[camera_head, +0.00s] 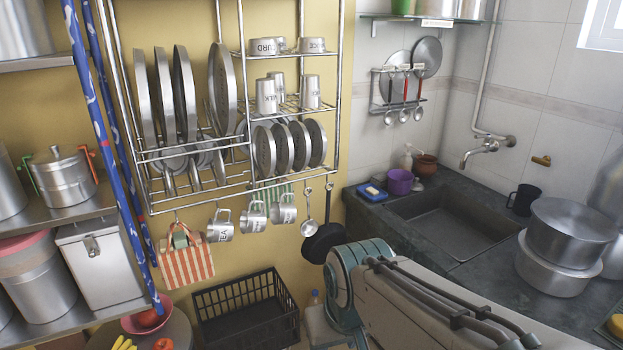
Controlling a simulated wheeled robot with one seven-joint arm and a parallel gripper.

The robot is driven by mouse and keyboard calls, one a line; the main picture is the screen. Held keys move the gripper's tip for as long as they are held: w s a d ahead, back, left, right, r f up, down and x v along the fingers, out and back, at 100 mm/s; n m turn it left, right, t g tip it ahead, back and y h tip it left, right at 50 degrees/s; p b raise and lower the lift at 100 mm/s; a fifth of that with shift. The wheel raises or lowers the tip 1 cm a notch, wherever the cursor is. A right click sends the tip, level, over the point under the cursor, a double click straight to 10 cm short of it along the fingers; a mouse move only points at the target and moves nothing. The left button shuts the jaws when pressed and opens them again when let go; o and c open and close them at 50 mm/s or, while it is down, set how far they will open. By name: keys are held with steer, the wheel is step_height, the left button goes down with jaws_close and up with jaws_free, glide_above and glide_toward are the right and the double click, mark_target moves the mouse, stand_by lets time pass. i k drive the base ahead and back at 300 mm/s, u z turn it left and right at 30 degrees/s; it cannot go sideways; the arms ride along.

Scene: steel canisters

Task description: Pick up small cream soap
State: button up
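A small pale soap (372,190) lies on a blue dish (375,197) on the dark counter, near the back left corner beside the sink. It is small in the picture and its exact cream colour is hard to tell. My arm comes in from the lower right and bends down at a teal joint in the bottom middle. My gripper is not in view, so whether it is open or shut cannot be seen.
A purple pot (400,182) stands just right of the soap, with a brown pot (426,165) and a bottle (406,157) behind. The sink (455,225) is empty. Large steel pots (570,230) stand at the right. A wire dish rack (250,180) hangs at the left.

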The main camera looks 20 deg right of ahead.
mark_target(373, 192)
steer(key=z, duration=0.2)
steer(key=i, duration=1.55)
steer(key=z, duration=0.9)
steer(key=i, duration=0.25)
